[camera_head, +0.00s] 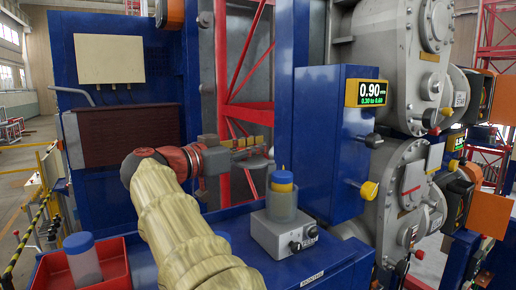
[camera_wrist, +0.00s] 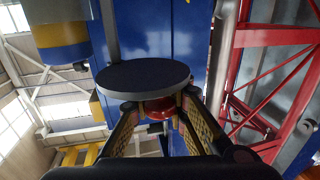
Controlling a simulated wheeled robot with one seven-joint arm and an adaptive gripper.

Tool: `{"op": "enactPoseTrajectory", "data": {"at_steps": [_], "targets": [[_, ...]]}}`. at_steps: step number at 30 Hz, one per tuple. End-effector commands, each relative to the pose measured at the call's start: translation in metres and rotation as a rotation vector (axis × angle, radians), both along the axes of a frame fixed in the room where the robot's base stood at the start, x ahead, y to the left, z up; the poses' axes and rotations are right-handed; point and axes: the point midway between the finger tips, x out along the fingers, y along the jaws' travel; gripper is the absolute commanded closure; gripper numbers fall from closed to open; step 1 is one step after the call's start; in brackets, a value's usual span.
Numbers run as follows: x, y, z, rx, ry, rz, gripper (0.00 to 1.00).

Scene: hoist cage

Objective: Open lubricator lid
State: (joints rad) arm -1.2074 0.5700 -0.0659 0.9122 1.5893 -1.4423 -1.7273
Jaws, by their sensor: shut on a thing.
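My gripper (camera_head: 250,145) is at the end of my raised arm, in front of the red lattice mast. In the wrist view my gripper (camera_wrist: 162,112) is shut on a red knob (camera_wrist: 158,107) under a round dark disc (camera_wrist: 143,75) with a pale rim. The disc looks like a lid; its grey edge (camera_head: 254,163) shows under the fingers in the head view. A clear cup (camera_head: 282,205) with a blue and yellow top (camera_head: 282,181) stands upright on a grey box (camera_head: 284,236), to the right of and below my gripper, apart from it. I cannot tell whether the disc touches anything else.
The blue bench (camera_head: 335,262) carries the grey box. A red tray (camera_head: 108,268) with a blue-capped clear jar (camera_head: 83,258) is at lower left. A blue column (camera_head: 325,140) with a 0.90 display (camera_head: 372,93) and grey round housings stands close on the right.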

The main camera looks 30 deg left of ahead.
Motion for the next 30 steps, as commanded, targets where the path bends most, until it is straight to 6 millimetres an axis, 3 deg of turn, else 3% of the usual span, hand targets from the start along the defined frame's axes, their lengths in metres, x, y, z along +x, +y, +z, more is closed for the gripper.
{"op": "enactPoseTrajectory", "data": {"at_steps": [20, 21, 30], "targets": [[0.0013, -0.0010, -0.0005, 0.001, 0.002, -0.054, 1.00], [0.0014, -0.0011, -0.0006, 0.001, 0.002, -0.054, 0.85], [0.0016, -0.0011, -0.0008, 0.001, 0.002, -0.054, 0.68]]}}
